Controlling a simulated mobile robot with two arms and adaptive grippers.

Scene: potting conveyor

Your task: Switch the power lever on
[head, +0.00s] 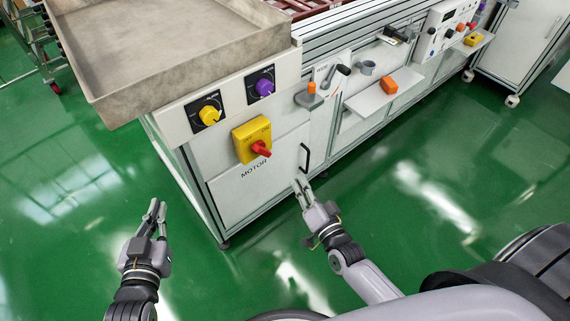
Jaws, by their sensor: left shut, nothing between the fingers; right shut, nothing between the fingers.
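A yellow switch box (243,143) with a red handle (261,149) is on the front of the white cabinet, above the word MOTOR. A small lever with a dark knob (343,70) stands on a panel further right; I cannot tell which of these is the power lever or how either is set. My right gripper (301,184) is shut and empty, just below the black door handle (304,157) in the picture, apart from the switch box. My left gripper (155,209) is shut and empty, low on the left over the floor, away from the cabinet.
A yellow knob (209,115) and a purple knob (264,87) sit above the switch box. A large grey tray (105,85) overhangs the cabinet's left side. An orange block (389,85) lies on a shelf. The green floor (400,200) in front is clear.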

